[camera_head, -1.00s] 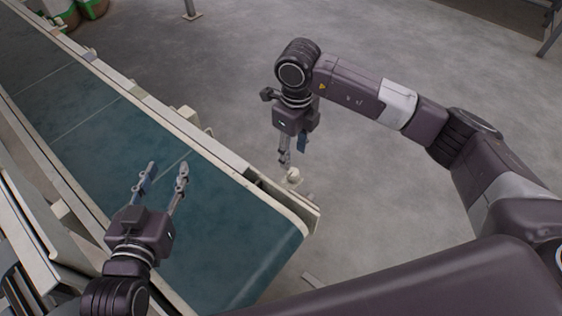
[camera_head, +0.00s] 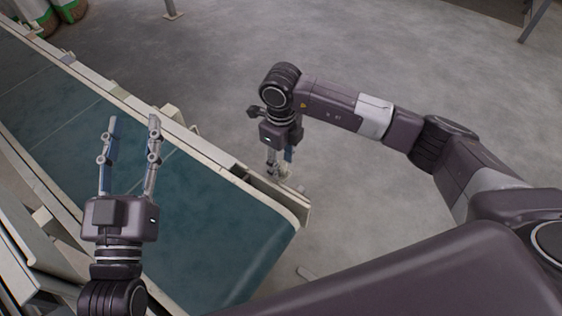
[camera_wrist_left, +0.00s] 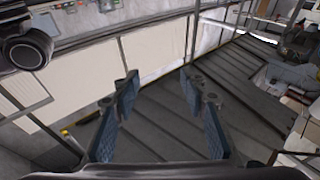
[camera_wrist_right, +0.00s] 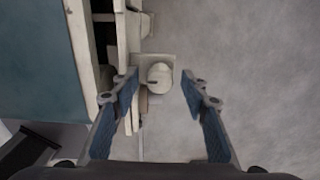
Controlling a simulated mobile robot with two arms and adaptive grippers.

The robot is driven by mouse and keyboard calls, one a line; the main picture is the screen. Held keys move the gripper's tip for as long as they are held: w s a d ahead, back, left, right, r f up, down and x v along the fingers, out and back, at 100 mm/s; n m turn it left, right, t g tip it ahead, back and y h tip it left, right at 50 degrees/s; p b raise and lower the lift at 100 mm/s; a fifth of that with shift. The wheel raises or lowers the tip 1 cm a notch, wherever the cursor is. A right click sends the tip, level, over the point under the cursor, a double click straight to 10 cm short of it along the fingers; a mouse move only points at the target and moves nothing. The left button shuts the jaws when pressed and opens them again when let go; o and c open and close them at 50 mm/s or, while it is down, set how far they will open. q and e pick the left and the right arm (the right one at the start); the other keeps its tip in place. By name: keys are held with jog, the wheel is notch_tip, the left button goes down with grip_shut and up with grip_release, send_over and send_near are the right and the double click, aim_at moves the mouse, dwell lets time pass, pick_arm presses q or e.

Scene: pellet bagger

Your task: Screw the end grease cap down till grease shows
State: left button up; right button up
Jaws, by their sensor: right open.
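In the right wrist view a pale round grease cap (camera_wrist_right: 160,78) sits on a small bracket plate (camera_wrist_right: 152,61) at the conveyor's side. My right gripper (camera_wrist_right: 158,74) is open, with one finger to each side of the cap in that view. Neither finger visibly grips the cap. In the head view my right gripper (camera_head: 278,172) hangs down beside the conveyor's end corner and largely hides the cap. No grease can be made out. My left gripper (camera_head: 133,120) is open and empty above the belt; it also shows open in the left wrist view (camera_wrist_left: 158,77).
The conveyor's green belt (camera_head: 215,225) and pale side rail (camera_head: 215,163) run close to my right gripper's left side. Green and white sacks (camera_head: 40,14) stand at the far left. Metal railings (camera_wrist_left: 195,35) show in the left wrist view.

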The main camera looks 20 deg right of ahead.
grip_shut()
